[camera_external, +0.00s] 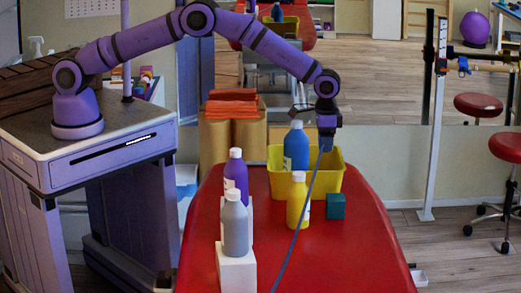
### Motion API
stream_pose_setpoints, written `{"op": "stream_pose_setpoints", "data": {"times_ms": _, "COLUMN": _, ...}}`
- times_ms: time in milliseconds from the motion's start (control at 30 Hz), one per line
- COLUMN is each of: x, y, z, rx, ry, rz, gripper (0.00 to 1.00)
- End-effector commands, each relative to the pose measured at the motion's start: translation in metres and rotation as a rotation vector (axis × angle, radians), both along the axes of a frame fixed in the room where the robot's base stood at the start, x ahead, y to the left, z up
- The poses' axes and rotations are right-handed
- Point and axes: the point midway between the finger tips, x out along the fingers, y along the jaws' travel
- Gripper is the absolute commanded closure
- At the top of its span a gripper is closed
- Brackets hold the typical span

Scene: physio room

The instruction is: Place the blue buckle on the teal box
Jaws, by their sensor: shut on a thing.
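My gripper (327,140) points down above the red table, over the right part of the yellow bin. It is shut on the small blue buckle (326,147), which is mostly hidden by the fingers. A thin blue-grey strap (300,224) runs from it down and left across the table to the bottom of the picture. The teal box (336,206) is a small cube on the red table, below and slightly right of my gripper. Its top looks bare. The buckle is apart from it.
A yellow bottle (298,201) stands just left of the teal box. The yellow bin (333,180) behind holds a blue bottle (296,147). Purple (236,175) and grey (234,224) bottles stand at left on white blocks. The red table (352,258) is clear front right.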

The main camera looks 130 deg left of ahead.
Motion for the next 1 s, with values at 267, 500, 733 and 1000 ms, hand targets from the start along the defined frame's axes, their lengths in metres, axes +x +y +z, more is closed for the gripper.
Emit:
{"op": "stream_pose_setpoints", "data": {"times_ms": 267, "x": 0.039, "y": 0.008, "z": 0.003, "rx": 0.001, "ry": -0.002, "rz": 0.021, "gripper": 0.71}}
{"op": "stream_pose_setpoints", "data": {"times_ms": 500, "x": 0.044, "y": 0.008, "z": -0.026, "rx": -0.002, "ry": 0.001, "rz": 0.025, "gripper": 0.71}}
{"op": "stream_pose_setpoints", "data": {"times_ms": 733, "x": 0.045, "y": 0.008, "z": -0.054, "rx": -0.001, "ry": -0.001, "rz": 0.025, "gripper": 0.71}}
{"op": "stream_pose_setpoints", "data": {"times_ms": 1000, "x": 0.045, "y": 0.008, "z": -0.098, "rx": -0.001, "ry": -0.002, "rz": 0.025, "gripper": 0.71}}
